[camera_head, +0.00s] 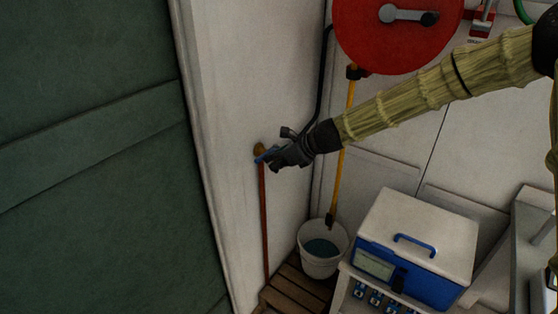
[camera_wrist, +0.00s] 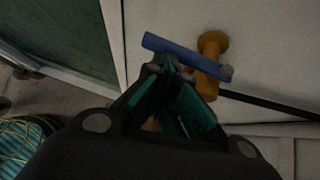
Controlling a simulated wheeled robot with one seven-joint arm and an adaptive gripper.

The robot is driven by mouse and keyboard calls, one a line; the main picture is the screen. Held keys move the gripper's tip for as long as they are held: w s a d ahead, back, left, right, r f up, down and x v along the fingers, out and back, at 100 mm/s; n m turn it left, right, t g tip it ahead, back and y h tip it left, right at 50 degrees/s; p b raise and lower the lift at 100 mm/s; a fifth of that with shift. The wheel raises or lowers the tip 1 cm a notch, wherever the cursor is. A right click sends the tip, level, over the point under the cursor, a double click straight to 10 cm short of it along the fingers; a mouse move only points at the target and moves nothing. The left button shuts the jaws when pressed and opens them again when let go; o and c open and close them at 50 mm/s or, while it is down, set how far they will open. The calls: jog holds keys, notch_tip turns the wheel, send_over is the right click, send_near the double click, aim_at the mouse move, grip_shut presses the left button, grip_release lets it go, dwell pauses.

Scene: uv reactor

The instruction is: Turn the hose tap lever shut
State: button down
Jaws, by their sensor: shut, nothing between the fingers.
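The hose tap is a brass fitting (camera_head: 259,148) on the pale wall, above a reddish-brown pipe (camera_head: 264,215). Its blue lever (camera_head: 267,154) is partly hidden by my gripper (camera_head: 275,163) in the head view. In the wrist view, the lever (camera_wrist: 185,56) slants from upper left down to the right, across the brass tap body (camera_wrist: 210,52). My gripper (camera_wrist: 168,66) is shut and empty. Its fingertips are at the lower side of the lever, left of the tap body. They look very close to the lever; I cannot tell whether they touch it.
A dark green panel (camera_head: 90,150) stands left of the tap wall. A white bucket (camera_head: 322,262) sits on wooden slats (camera_head: 290,291) below. A blue and white box (camera_head: 415,245) is at the lower right. A red reel (camera_head: 397,30) hangs above my arm.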

jog(key=shift+s+a, duration=0.1)
jog(key=shift+a, duration=0.2)
jog(key=shift+d, duration=0.35)
jog(key=s+d+r+b, duration=0.1)
jog(key=s+d+r, duration=0.5)
jog(key=d, duration=0.4)
jog(key=s+d+f+n+g+h, duration=0.1)
jog(key=s+d+f+n+h, duration=0.15)
jog(key=s+f, duration=0.55)
jog(key=s+d+f+n+g+h, duration=0.1)
jog(key=s+d+f+n, duration=0.15)
jog(key=f, duration=0.95)
jog(key=s+d+f+n+g+h, duration=0.1)
jog(key=s+f+n+h, duration=0.15)
jog(key=s+f, duration=0.6)
jog(key=s+d+f+n+h, duration=0.1)
jog(key=s+d+f+n, duration=0.1)
jog(key=s+f+n, duration=0.3)
jog(key=s+d+f+n+g+h, duration=0.1)
jog(key=s+d+f+n, duration=0.2)
jog(key=s, duration=1)
jog(key=s+d+f+n+g+h, duration=0.1)
jog(key=s+d+f+n, duration=0.1)
jog(key=s+f+n, duration=0.5)
jog(key=shift+s+d+f+n, duration=0.35)
jog(key=shift+s+f, duration=0.25)
jog(key=shift+s, duration=0.4)
